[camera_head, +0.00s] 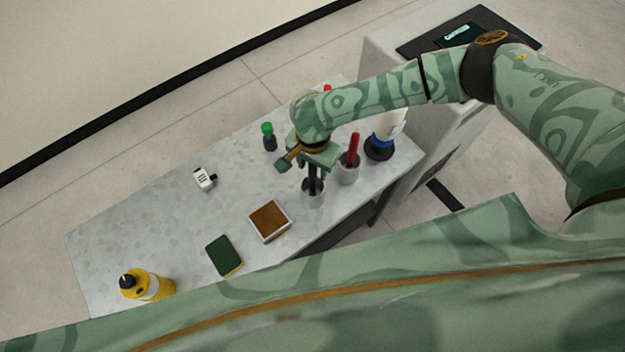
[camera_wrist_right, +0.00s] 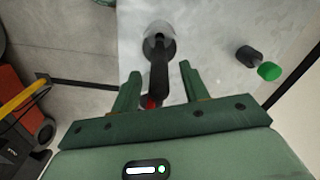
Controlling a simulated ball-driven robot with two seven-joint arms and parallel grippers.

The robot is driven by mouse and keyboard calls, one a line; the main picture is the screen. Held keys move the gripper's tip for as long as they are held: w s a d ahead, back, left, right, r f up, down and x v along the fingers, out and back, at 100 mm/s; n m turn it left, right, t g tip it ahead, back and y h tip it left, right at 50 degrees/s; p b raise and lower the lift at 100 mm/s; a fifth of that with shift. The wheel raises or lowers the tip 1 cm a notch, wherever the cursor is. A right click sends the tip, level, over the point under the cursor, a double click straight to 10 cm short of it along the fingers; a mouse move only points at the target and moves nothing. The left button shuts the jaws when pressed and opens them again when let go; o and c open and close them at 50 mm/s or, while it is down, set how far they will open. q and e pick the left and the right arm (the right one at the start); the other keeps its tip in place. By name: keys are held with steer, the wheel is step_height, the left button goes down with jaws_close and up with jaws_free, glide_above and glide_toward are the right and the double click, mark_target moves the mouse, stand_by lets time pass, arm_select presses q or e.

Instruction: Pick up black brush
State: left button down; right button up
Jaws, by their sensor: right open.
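The black brush (camera_head: 313,179) stands upright in a small grey cup (camera_head: 313,197) near the table's front edge. In the right wrist view the black brush (camera_wrist_right: 159,75) rises from the cup (camera_wrist_right: 158,40) between the two fingers. My right gripper (camera_head: 312,168) is open above the cup, with its fingers on either side of the brush handle. In the right wrist view my right gripper (camera_wrist_right: 158,80) shows a gap between each finger and the brush. A bit of red (camera_wrist_right: 150,102) shows beside the handle. My left gripper is not in view.
A cup with a red-handled tool (camera_head: 353,150) and a white and blue bottle (camera_head: 384,135) stand close on the right. A green-capped bottle (camera_head: 268,137) is behind left. A brown box (camera_head: 269,221), green sponge (camera_head: 223,256) and yellow bottle (camera_head: 148,285) lie leftward. Mid-table is fairly clear.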

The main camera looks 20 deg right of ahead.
jaws_close()
steer(key=shift+r, duration=0.1)
